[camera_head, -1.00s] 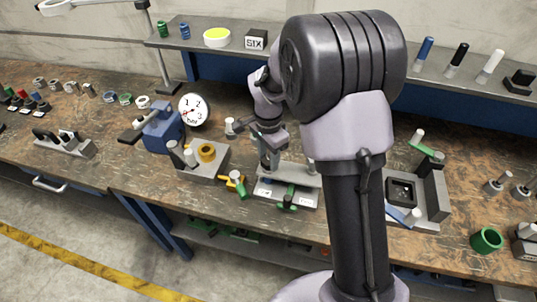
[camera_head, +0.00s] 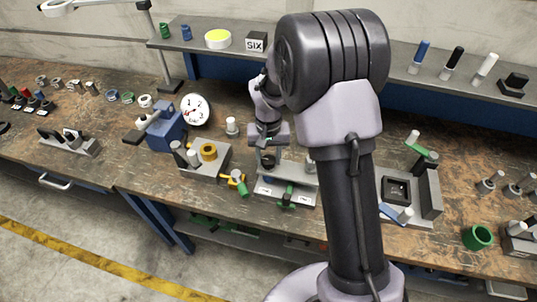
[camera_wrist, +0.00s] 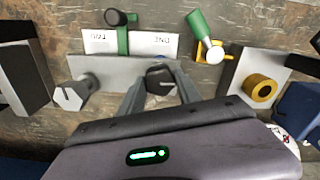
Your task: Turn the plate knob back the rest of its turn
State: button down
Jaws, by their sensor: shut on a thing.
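The grey plate fixture (camera_head: 290,171) stands near the bench's front edge. In the wrist view its grey bar (camera_wrist: 110,70) carries a dark knob (camera_wrist: 160,75) and, to the left, a grey knob (camera_wrist: 70,97) with a pale mark on top. My gripper (camera_wrist: 161,88) is shut on the dark knob, with one finger on each side of it. In the head view my gripper (camera_head: 268,150) is over the left end of the bar, and my arm hides part of the bench behind it. The knob's underside is hidden.
A green lever (camera_wrist: 122,35) stands by white labels on the fixture's front. A yellow clamp with a green handle (camera_head: 239,185) and a block with an orange ring (camera_head: 208,152) are to the left. A square-socket fixture (camera_head: 397,190) is to the right.

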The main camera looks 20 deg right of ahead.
jog(key=n+p, duration=0.1)
jog(key=n, duration=0.3)
jog(key=shift+s+n+p, duration=0.1)
jog(key=shift+n+p, duration=0.2)
jog(key=n+p, duration=0.1)
jog(key=n, duration=0.3)
jog(key=shift+n, duration=0.3)
jog(key=n+p, duration=0.2)
jog(key=n, duration=0.2)
jog(key=shift+f+n+p, duration=0.1)
jog(key=shift+n+p, duration=0.45)
jog(key=shift+n, duration=1.55)
jog(key=c, duration=0.8)
grip_release()
jog(key=shift+c, duration=0.2)
